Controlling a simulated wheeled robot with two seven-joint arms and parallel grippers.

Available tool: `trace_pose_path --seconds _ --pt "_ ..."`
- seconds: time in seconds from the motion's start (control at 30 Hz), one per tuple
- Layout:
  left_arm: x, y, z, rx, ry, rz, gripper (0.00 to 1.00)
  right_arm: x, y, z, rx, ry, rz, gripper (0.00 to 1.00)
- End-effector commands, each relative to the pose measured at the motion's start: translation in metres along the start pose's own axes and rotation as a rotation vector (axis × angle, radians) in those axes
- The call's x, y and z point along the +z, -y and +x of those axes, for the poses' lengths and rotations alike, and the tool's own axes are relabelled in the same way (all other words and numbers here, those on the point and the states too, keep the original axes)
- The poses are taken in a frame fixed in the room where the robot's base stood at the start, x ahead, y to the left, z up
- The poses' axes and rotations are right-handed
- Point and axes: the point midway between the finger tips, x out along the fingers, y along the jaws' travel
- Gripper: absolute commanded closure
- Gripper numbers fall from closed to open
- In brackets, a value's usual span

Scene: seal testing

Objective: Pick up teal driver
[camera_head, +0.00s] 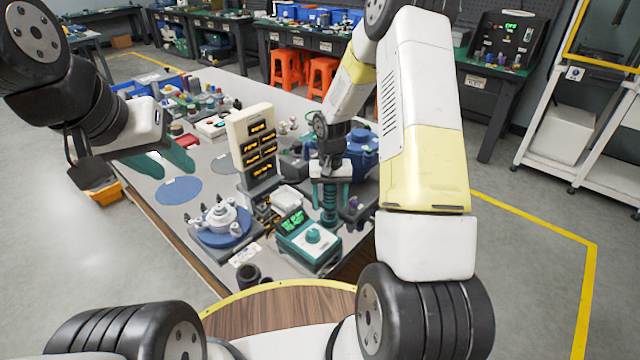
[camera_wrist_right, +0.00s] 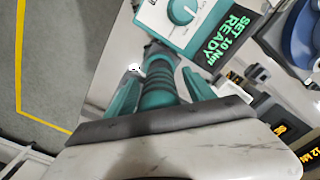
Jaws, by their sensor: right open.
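The teal driver (camera_head: 329,212) stands upright on the table, just right of the teal-and-white tester. In the right wrist view its ribbed teal handle (camera_wrist_right: 160,88) lies between the two teal fingers of my right gripper (camera_wrist_right: 158,80). Gaps show on both sides of the handle, so the fingers are open around it. In the head view my right gripper (camera_head: 330,190) is right above the driver and partly hides its top. My left gripper (camera_head: 165,162) is at the left, over the table's left side, empty with its teal fingers apart.
A beige rack (camera_head: 250,130) stands behind, and a blue housing (camera_head: 362,150) is close behind the driver.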

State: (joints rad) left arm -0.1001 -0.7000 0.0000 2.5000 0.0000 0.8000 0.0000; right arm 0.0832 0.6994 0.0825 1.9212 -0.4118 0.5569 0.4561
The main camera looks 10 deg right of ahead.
Motion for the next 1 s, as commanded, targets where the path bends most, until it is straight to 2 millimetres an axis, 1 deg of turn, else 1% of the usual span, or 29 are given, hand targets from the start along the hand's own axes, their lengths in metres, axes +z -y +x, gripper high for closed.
trace_pose_path --seconds 0.23,0.27,0.3,0.37,0.5,0.57,0.87,0.97,1.0 --pt "0.0 0.0 0.0 0.0 0.0 0.0 0.64 0.0 0.0 0.002 0.0 -0.001 0.001 0.38" --pt "0.0 0.0 0.0 0.0 0.0 0.0 0.64 0.0 0.0 0.002 0.0 0.0 0.001 0.42" --pt "0.0 0.0 0.0 0.0 0.0 0.0 0.64 0.0 0.0 0.002 0.0 -0.001 0.001 0.5" --pt "0.0 0.0 0.0 0.0 0.0 0.0 0.64 0.0 0.0 0.002 0.0 0.0 0.001 0.61" --pt "0.0 0.0 0.0 0.0 0.0 0.0 0.64 0.0 0.0 0.002 0.0 0.0 0.001 0.89" --pt "0.0 0.0 0.0 0.0 0.0 0.0 0.64 0.0 0.0 0.002 0.0 0.0 0.001 1.0" --pt "0.0 0.0 0.0 0.0 0.0 0.0 0.64 -0.001 0.0 -0.001 0.0 -0.003 0.001 1.0" --pt "0.0 0.0 0.0 0.0 0.0 0.0 0.64 -0.001 0.0 -0.009 0.0 -0.004 0.002 1.0" --pt "0.0 0.0 0.0 0.0 0.0 0.0 0.64 -0.002 0.0 -0.015 0.0 -0.005 0.003 1.0"
